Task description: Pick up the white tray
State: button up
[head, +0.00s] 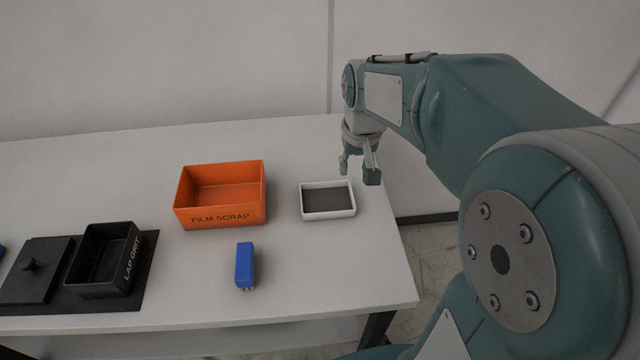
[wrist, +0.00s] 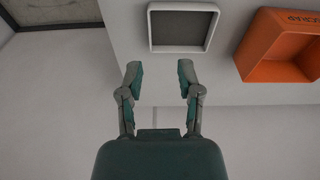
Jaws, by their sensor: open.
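The white tray (head: 328,217) is a small rectangular tray with a dark grey inner floor. It lies flat on the table to the right of the orange bin, near the table's right edge. In the wrist view the white tray (wrist: 183,49) is at the top, just beyond the fingertips. My gripper (head: 358,172) hangs above the table, behind and slightly right of the tray in the head view. In the wrist view my gripper (wrist: 159,72) is open, with nothing between its two fingers, and it is apart from the tray.
An orange bin marked FILM SCRAP (head: 220,208) stands left of the tray; it also shows in the wrist view (wrist: 275,62). A blue block (head: 245,265) lies in front. A black LAP GRIT box (head: 104,262) and black lid (head: 35,272) sit on a dark mat (head: 135,290).

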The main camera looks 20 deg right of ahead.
jog(key=g, duration=0.2)
send_near(353, 197)
jog(key=shift+m, duration=0.3)
jog(key=f, duration=0.2)
jog(key=d+f, duration=0.1)
jog(key=f, duration=0.2)
jog(key=shift+f, duration=0.1)
jog(key=f, duration=0.5)
jog(key=shift+a+f, duration=0.15)
jog(key=shift+a, duration=0.25)
grip_shut()
